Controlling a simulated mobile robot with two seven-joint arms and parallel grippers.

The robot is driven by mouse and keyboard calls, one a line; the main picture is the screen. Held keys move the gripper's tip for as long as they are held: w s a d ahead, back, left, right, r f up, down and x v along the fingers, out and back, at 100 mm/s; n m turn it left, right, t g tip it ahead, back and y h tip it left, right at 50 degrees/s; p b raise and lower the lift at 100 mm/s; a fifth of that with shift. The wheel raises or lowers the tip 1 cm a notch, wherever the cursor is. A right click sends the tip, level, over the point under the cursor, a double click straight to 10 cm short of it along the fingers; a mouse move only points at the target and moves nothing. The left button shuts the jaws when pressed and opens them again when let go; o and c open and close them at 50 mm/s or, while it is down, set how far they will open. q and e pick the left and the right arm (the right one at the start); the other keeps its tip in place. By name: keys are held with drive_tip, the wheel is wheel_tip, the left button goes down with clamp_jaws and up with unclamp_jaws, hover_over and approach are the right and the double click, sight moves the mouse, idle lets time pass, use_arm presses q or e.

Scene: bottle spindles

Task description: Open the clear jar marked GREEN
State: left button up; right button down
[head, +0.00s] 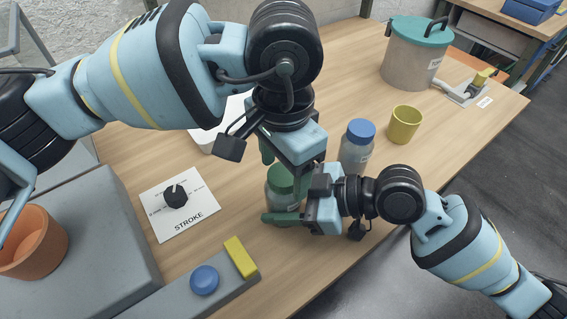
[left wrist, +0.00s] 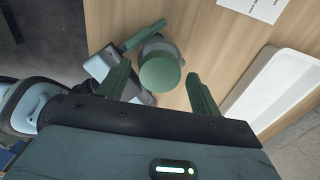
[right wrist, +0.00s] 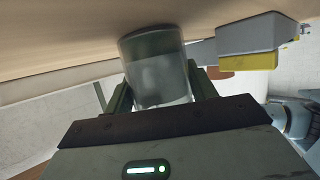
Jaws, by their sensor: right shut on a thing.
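A clear jar with a green lid (head: 281,180) stands on the table at the middle of the head view, partly hidden by my grippers. Its marking is not readable. My right gripper (head: 288,203) is shut around the jar's body from the right side. In the right wrist view the clear body (right wrist: 158,75) sits between the two green fingers. My left gripper (head: 286,165) is above the jar, pointing down and open. In the left wrist view the round green lid (left wrist: 160,73) lies between and beyond its spread fingers, with gaps at both sides.
A blue-capped bottle (head: 357,145) stands just right of the jar, close to my right arm. A yellow cup (head: 403,125) and a teal-lidded bin (head: 413,65) are farther back. A STROKE dial card (head: 180,215), a blue button (head: 204,279) and a white tray (head: 205,140) lie left.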

use_arm(q)
drive_tip(key=shift+r, duration=0.1)
drive_tip(key=shift+r, duration=2.2)
use_arm(e)
drive_tip(key=shift+c, duration=2)
unclamp_jaws()
drive_tip(key=shift+d, duration=0.1)
use_arm(q)
drive_tip(key=shift+f+b, duration=0.45)
drive_tip(key=shift+f, duration=0.35)
use_arm(e)
drive_tip(key=v, duration=0.6)
drive_tip(key=shift+d, duration=0.35)
use_arm(q)
drive_tip(key=shift+f, duration=0.1)
use_arm(e)
drive_tip(key=shift+s+d+r, duration=0.15)
drive_tip(key=shift+d+r, duration=0.2)
drive_tip(key=shift+d, duration=0.05)
